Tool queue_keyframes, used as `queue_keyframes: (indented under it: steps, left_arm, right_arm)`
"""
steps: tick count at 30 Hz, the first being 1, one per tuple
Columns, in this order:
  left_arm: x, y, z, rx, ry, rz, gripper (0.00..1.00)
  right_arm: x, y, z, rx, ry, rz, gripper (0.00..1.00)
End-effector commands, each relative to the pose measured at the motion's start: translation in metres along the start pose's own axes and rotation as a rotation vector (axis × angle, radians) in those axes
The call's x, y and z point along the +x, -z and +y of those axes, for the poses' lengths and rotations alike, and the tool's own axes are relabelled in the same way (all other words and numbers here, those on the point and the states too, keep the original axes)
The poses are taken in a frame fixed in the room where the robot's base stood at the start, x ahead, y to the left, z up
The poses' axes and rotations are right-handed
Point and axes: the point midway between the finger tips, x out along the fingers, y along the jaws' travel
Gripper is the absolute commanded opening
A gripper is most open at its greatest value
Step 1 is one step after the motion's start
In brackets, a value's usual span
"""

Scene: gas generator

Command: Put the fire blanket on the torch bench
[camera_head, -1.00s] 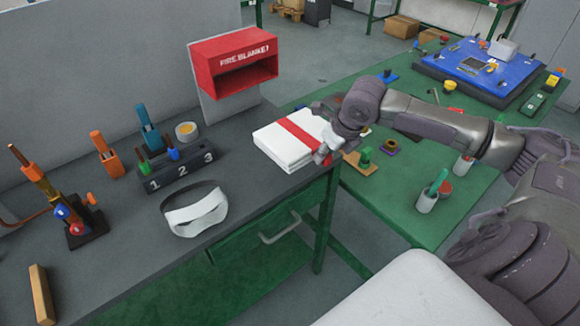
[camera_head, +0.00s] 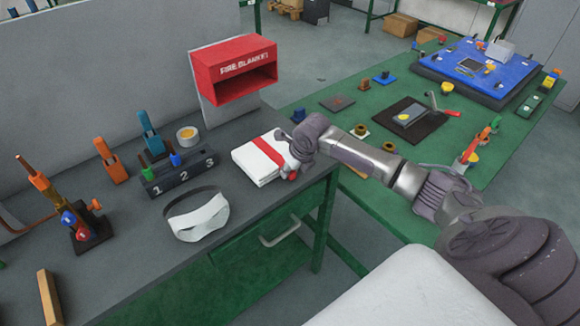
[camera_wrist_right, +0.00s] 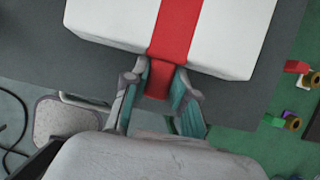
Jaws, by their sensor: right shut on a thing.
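The fire blanket (camera_head: 258,162) is a white folded pack with a red band. It is over the right end of the grey-topped torch bench (camera_head: 240,220), in front of the red box; I cannot tell whether it touches the top. My right gripper (camera_head: 291,172) is at the pack's right front edge. In the right wrist view, the gripper (camera_wrist_right: 158,82) is shut on the blanket's (camera_wrist_right: 222,32) red tab, and the white pack lies just beyond the fingertips. My left gripper is not in view.
The red FIRE BLANKET box (camera_head: 234,72) stands behind the pack. A white-fronted headband visor (camera_head: 197,216), a numbered rack (camera_head: 180,176) and a tape roll (camera_head: 187,135) are to its left. The green table (camera_head: 420,170) with a blue board (camera_head: 480,68) is to the right.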

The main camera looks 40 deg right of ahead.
Motion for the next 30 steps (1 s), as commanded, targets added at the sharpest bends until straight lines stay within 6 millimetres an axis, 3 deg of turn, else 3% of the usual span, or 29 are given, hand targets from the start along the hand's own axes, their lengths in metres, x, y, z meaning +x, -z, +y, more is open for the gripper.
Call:
queue_keyframes:
  steps: [9,10,14,25,30]
  left_arm:
    - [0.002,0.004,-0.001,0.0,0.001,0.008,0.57]
    - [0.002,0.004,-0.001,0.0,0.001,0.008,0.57]
    - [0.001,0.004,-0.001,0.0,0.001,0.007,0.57]
    - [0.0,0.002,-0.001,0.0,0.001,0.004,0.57]
    - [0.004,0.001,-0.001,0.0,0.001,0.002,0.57]
  right_arm:
    - [0.002,-0.001,0.0,0.0,0.0,-0.007,0.0]
    - [0.002,0.0,0.0,0.0,0.0,-0.003,0.3]
    - [0.002,0.0,0.0,0.0,0.0,-0.003,0.51]
    - [-0.003,-0.001,-0.001,0.0,0.001,-0.003,0.52]
    - [-0.027,-0.001,-0.002,-0.003,0.003,-0.005,0.52]
